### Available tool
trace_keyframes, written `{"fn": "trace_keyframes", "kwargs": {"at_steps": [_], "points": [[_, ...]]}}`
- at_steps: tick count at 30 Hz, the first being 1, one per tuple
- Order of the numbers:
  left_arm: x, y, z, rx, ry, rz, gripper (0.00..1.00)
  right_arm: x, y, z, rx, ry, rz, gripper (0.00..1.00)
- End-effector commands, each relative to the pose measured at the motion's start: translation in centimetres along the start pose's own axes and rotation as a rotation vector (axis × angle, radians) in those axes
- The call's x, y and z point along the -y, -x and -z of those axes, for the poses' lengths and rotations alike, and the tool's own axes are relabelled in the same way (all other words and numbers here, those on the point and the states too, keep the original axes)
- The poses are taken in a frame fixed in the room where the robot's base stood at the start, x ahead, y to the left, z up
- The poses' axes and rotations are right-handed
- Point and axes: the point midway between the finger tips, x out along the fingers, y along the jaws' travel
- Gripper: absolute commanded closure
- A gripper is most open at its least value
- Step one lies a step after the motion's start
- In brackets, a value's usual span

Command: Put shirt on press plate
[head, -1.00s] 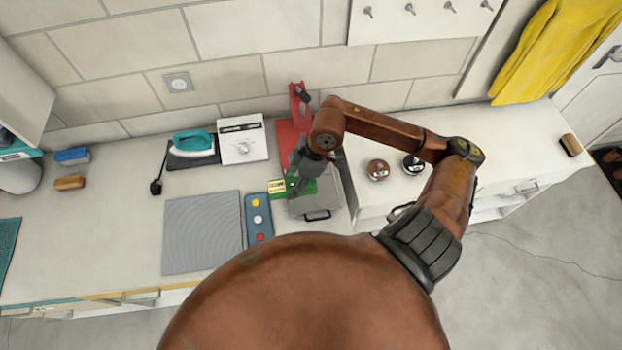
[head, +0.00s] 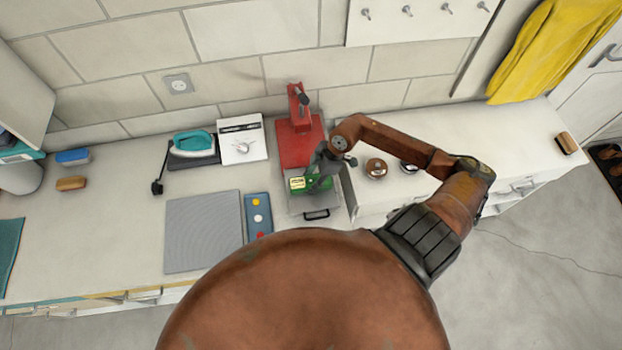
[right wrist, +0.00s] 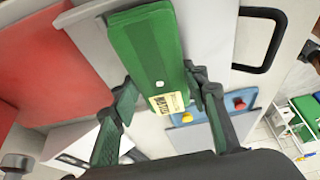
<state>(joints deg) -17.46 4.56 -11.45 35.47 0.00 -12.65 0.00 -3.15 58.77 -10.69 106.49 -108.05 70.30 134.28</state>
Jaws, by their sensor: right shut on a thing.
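The shirt (head: 310,184) looks like a small folded green piece with a pale yellow label, and it shows large in the right wrist view (right wrist: 148,48). My right gripper (head: 316,182) is shut on it, with a finger on either side in the right wrist view (right wrist: 160,86). The red press (head: 300,148) stands against the wall, with a grey press plate (head: 300,204) at its front. The shirt is over the plate's back part, close to the red body. I cannot tell whether it touches the plate. My left gripper is out of view.
A blue panel with coloured buttons (head: 258,216) and a grey ribbed mat (head: 204,232) lie left of the press. A teal iron (head: 194,144) and a white box (head: 242,140) stand behind. A brown round tin (head: 377,168) sits right of my gripper.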

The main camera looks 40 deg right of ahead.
Motion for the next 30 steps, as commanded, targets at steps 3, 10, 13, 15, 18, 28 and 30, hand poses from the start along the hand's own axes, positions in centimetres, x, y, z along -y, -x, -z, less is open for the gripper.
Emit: {"fn": "trace_keyframes", "kwargs": {"at_steps": [3, 10, 13, 15, 18, 28, 30], "points": [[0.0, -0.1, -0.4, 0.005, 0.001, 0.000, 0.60, 0.0, 0.0, 0.0, 0.000, 0.001, 0.000, 0.85], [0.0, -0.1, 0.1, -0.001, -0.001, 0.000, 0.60, 0.0, 0.0, 0.0, 0.001, 0.000, 0.000, 0.44], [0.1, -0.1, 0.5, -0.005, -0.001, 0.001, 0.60, 0.0, 0.0, 0.0, 0.001, 0.000, 0.000, 0.41], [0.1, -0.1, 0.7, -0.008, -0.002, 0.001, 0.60, 0.0, 0.0, 0.0, 0.001, 0.000, 0.000, 0.41], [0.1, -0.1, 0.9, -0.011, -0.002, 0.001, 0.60, 0.0, 0.0, 0.0, 0.001, 0.000, 0.000, 0.41], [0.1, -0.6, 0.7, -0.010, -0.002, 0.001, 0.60, 0.0, 3.5, -0.1, 0.003, 0.001, -0.003, 0.41], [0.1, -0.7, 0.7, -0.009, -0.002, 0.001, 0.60, 0.0, 5.0, -0.1, 0.004, 0.002, -0.002, 0.41]]}}
